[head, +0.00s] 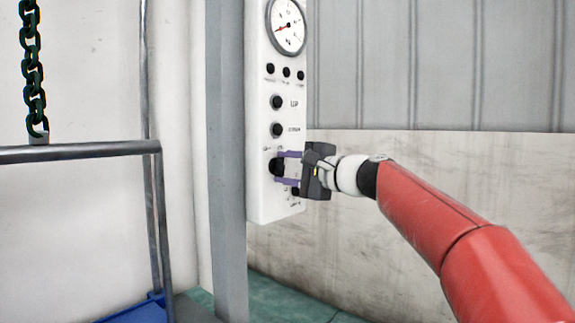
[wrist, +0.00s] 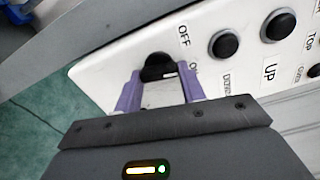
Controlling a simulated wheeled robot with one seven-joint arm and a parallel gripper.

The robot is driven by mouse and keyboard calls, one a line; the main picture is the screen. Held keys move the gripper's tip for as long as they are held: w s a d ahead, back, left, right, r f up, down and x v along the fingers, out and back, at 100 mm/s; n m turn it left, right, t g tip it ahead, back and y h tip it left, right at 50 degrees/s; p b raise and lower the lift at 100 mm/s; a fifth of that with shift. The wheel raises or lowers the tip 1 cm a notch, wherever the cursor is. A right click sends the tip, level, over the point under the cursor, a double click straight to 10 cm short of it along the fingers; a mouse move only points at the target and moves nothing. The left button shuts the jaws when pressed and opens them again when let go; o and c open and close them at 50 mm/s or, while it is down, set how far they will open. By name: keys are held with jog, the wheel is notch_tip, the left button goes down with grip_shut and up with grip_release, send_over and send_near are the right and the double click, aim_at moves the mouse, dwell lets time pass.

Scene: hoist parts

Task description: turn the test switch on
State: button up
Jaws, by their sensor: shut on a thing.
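The test switch (head: 276,167) is a black rotary knob low on the white control panel (head: 262,205). It also shows in the wrist view (wrist: 158,66), beside an "OFF" label and a second label that a finger partly covers. My gripper (head: 281,168) reaches in from the right, with its two purple fingers on either side of the knob, shut on it. In the wrist view the fingertips (wrist: 159,78) flank the knob. The knob's pointer direction is too dark to make out.
Above the knob are the UP button (head: 277,102), a second black button (head: 277,130), several small knobs and a dial gauge (head: 287,26). A grey post (head: 228,180) stands left of the panel. A metal rail (head: 80,152) and a chain (head: 33,75) are at the left.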

jog(key=shift+f+m+p, duration=0.1)
jog(key=shift+m+p, duration=0.55)
jog(key=shift+m, duration=1.25)
jog(key=o, duration=1)
jog(key=b+v, duration=0.2)
jog(key=v, duration=0.5)
jog(key=shift+s+d, duration=0.25)
jog(key=shift+d, duration=0.1)
